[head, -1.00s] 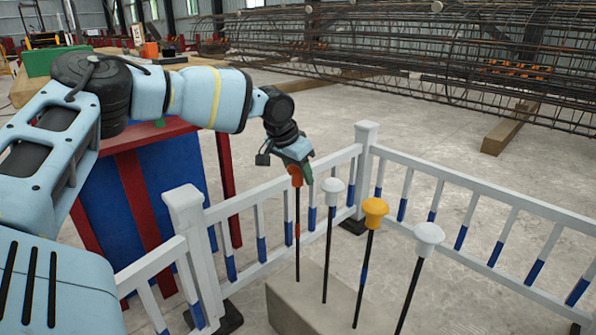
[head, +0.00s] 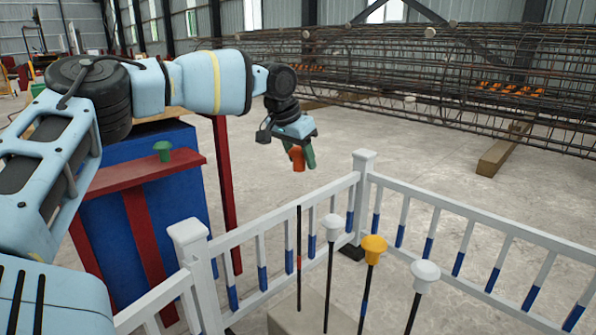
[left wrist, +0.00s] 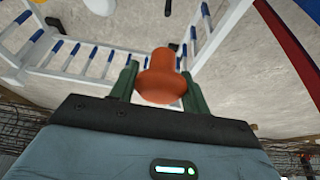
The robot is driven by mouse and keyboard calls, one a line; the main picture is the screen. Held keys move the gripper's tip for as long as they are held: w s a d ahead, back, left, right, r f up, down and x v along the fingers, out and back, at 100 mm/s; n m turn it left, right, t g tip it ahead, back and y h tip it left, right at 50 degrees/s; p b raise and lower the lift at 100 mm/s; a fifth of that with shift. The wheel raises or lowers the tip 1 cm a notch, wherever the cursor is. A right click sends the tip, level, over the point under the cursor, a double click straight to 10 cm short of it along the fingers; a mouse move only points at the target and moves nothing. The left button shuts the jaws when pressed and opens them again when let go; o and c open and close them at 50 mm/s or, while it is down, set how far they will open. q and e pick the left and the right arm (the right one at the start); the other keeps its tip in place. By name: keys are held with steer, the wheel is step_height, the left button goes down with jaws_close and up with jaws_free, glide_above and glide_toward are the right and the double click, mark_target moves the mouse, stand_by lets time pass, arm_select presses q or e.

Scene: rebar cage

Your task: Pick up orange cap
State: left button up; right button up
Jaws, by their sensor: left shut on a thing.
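The orange cap (head: 297,160) is held between the green fingers of my left gripper (head: 302,156), in the air above the bare rod (head: 299,255). In the left wrist view the orange cap (left wrist: 162,80) sits between the two fingers of my left gripper (left wrist: 160,85), clear of any rod. The rods beside it carry a white cap (head: 332,222), a yellow cap (head: 373,247) and another white cap (head: 425,270). My right gripper is not seen.
A white railing (head: 364,162) with blue-banded bars runs behind and beside the rods. A blue and red stand (head: 150,215) with a green cap (head: 162,148) on it is at the left. A rebar cage (head: 400,80) lies at the back. Open concrete floor lies between.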

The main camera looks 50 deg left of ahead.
arm_select(q)
step_height(320, 180, up, 14)
steer(key=p, duration=0.4)
stand_by(0.3)
